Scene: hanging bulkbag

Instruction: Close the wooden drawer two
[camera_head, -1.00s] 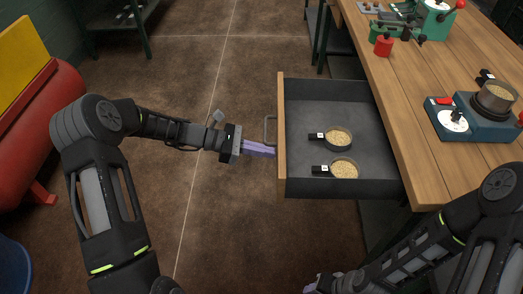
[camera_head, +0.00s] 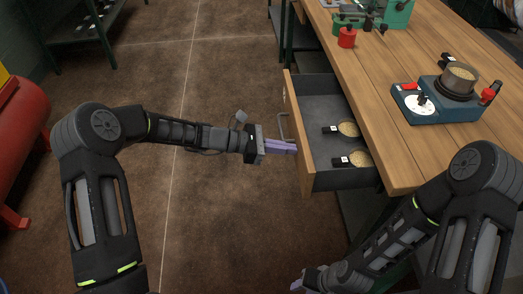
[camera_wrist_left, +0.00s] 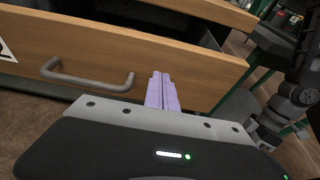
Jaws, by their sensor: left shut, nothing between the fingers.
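The wooden drawer (camera_head: 327,178) is partly pulled out from under the workbench, with a wooden front and a dark grey inside. Its grey metal handle (camera_head: 282,126) also shows in the left wrist view (camera_wrist_left: 88,80). My left gripper (camera_head: 292,147) is shut and empty, its purple fingers at the drawer front (camera_wrist_left: 205,72), beside the handle and not around it. Whether the fingertips touch the wood is hard to tell. My right gripper (camera_head: 297,286) is low at the bottom of the head view; its jaws are mostly hidden.
The wooden workbench (camera_head: 425,155) carries a blue device (camera_head: 450,105) and a red object (camera_head: 346,38). A red tank (camera_head: 20,140) stands at the left. The floor between is clear.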

